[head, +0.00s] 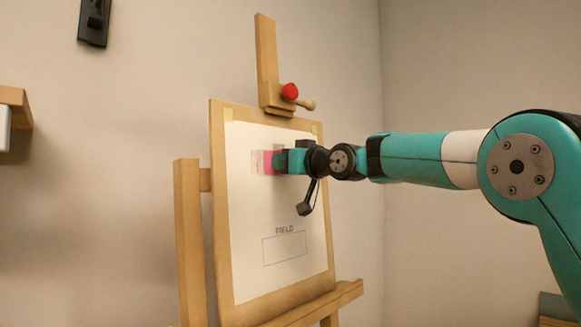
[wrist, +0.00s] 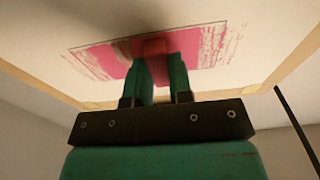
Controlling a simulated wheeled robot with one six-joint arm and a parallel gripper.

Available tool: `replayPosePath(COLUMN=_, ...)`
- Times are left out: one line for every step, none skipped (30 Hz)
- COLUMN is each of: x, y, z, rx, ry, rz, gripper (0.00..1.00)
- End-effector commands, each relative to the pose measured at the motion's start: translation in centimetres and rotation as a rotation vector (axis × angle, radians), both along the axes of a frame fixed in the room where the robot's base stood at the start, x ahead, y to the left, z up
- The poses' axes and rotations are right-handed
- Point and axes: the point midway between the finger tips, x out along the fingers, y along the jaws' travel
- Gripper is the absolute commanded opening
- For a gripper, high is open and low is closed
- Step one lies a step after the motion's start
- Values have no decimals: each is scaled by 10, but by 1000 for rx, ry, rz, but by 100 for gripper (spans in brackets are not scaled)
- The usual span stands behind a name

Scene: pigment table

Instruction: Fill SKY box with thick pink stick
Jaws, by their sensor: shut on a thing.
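A white paper sheet (head: 247,211) is on the easel board. My gripper (head: 277,162) is at the upper part of the sheet, over a box partly filled with pink strokes (head: 256,161). The box's label is hidden. In the wrist view my gripper (wrist: 162,62) is shut on the thick pink stick (wrist: 154,47), whose tip is at the paper. In that view pink (wrist: 118,60) covers much of the box, with pale streaks left of the stick and at the right end. Some strokes run past the right edge. The stick hides part of the box.
A lower empty box labelled FIELD (head: 285,248) is on the same sheet. A shelf (head: 15,104) juts in at the left.

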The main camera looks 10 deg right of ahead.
Motion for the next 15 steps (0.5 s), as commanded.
replayPosePath(x=-1, y=2, z=-1, rx=0, ry=1, rz=2, gripper=1)
replayPosePath(x=-1, y=3, z=-1, rx=0, ry=1, rz=2, gripper=1)
replayPosePath(x=-1, y=3, z=-1, rx=0, ry=2, rz=2, gripper=1)
replayPosePath(x=-2, y=4, z=-1, rx=0, ry=2, rz=2, gripper=1)
replayPosePath(x=-2, y=5, z=-1, rx=0, ry=2, rz=3, gripper=1)
replayPosePath(x=-4, y=7, z=-2, rx=0, ry=2, rz=3, gripper=1)
replayPosePath(x=-5, y=9, z=-2, rx=0, ry=2, rz=4, gripper=1)
replayPosePath(x=-6, y=10, z=-2, rx=-1, ry=2, rz=5, gripper=1)
replayPosePath(x=-8, y=12, z=-2, rx=-1, ry=1, rz=5, gripper=1)
replayPosePath(x=-9, y=14, z=-2, rx=-1, ry=1, rz=5, gripper=1)
replayPosePath(x=-11, y=16, z=-2, rx=-1, ry=1, rz=5, gripper=1)
replayPosePath(x=-12, y=18, z=-2, rx=-1, ry=1, rz=4, gripper=1)
replayPosePath(x=-14, y=20, z=-2, rx=-1, ry=2, rz=4, gripper=1)
replayPosePath(x=-15, y=21, z=-2, rx=-1, ry=2, rz=4, gripper=1)
replayPosePath(x=-16, y=22, z=-2, rx=-1, ry=2, rz=4, gripper=1)
